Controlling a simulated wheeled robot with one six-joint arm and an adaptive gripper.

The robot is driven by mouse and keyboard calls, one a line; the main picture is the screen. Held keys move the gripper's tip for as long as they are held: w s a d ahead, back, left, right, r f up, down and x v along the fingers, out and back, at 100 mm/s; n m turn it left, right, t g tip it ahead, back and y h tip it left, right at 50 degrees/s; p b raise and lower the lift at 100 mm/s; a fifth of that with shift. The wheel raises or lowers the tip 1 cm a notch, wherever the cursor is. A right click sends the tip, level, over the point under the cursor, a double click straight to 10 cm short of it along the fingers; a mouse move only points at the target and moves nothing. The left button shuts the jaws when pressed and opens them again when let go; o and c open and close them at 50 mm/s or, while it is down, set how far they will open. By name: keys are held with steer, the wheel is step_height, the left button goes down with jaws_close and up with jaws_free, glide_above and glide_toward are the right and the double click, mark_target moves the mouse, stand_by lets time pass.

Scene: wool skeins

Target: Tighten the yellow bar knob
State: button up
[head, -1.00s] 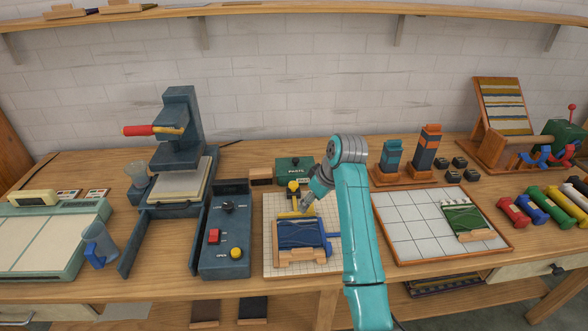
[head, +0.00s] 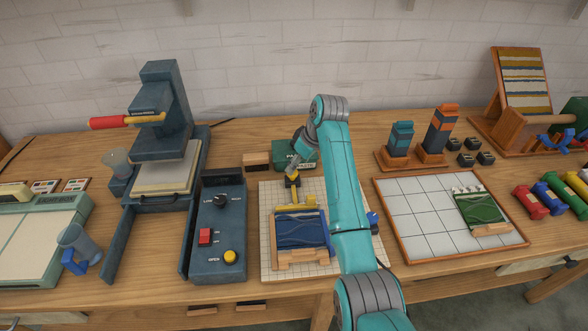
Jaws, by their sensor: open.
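The yellow bar (head: 295,208) lies across the back edge of a small wooden frame holding blue woven cloth (head: 300,230). The yellow bar knob (head: 292,178), with dark parts around it, stands just behind the bar. My gripper (head: 294,170) is open and points down at the knob from behind and above. Its fingertips are small and overlap the knob in the head view, so I cannot tell whether they touch it. My teal arm hides the right part of the frame.
The frame sits on a gridded board (head: 266,238). A dark control box (head: 220,255) with knobs and a red switch stands to the left. A green box (head: 283,155) and a wooden block (head: 256,161) lie behind. A white tiled tray (head: 410,255) is to the right.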

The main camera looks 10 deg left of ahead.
steer(key=shift+x, duration=2.2)
steer(key=c, duration=1.1)
steer(key=shift+m, duration=0.3)
steer(key=shift+c, duration=0.2)
steer(key=m, duration=0.2)
steer(key=m+t+h, duration=0.1)
steer(key=m, duration=0.1)
steer(key=shift+s+a+m+t, duration=0.15)
steer(key=shift+a+m+t, duration=0.05)
steer(key=shift+m+t, duration=0.1)
steer(key=m+h, duration=0.1)
steer(key=m, duration=0.1)
steer(key=m+h, duration=0.1)
steer(key=m, duration=0.2)
steer(key=shift+a+t, duration=0.15)
steer(key=shift+t, duration=0.25)
steer(key=m+h, duration=0.2)
steer(key=m, duration=0.4)
steer(key=shift+a, duration=0.1)
steer(key=m+h, duration=0.1)
steer(key=m, duration=0.1)
steer(key=m+g+h, duration=0.1)
steer(key=m, duration=0.2)
steer(key=shift+a+m+g, duration=0.15)
steer(key=shift+m+g, duration=0.15)
